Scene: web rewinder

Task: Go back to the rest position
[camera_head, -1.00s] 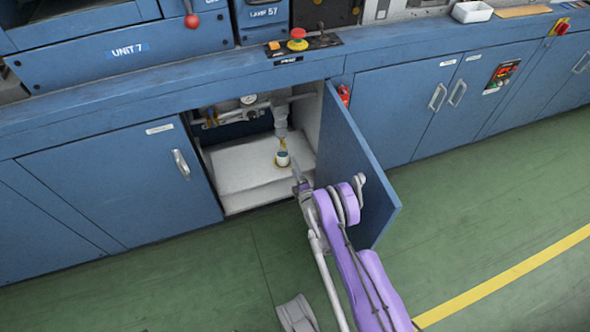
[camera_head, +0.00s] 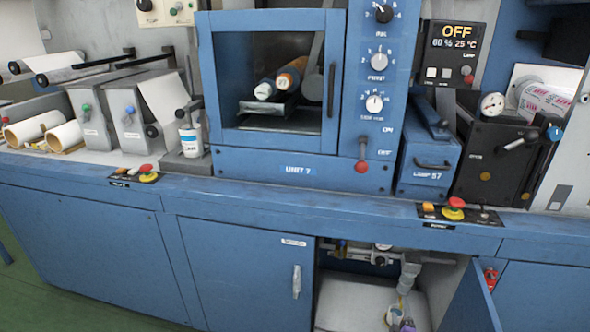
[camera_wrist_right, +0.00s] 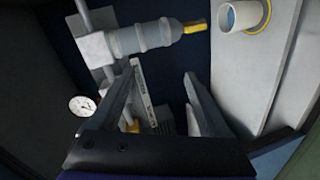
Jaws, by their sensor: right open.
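My right gripper (camera_wrist_right: 160,100) is open and empty in the right wrist view, inside the open cabinet. Only a small bit of it (camera_head: 407,325) shows at the bottom edge of the head view. A white cup with a yellow base ring (camera_wrist_right: 243,15) sits on the cabinet's pale floor panel (camera_wrist_right: 250,70), apart from the fingers. The cup also shows at the bottom of the head view (camera_head: 393,317). A grey pipe fitting with a yellow tip (camera_wrist_right: 145,38) is beyond the fingers. My left gripper is not in view.
The open blue cabinet door (camera_head: 470,303) stands at the opening's right side. A pressure gauge (camera_wrist_right: 82,105) and pipes are inside. Above is the blue counter edge (camera_head: 330,213) with a red button (camera_head: 455,203). A closed door (camera_head: 245,275) is at left.

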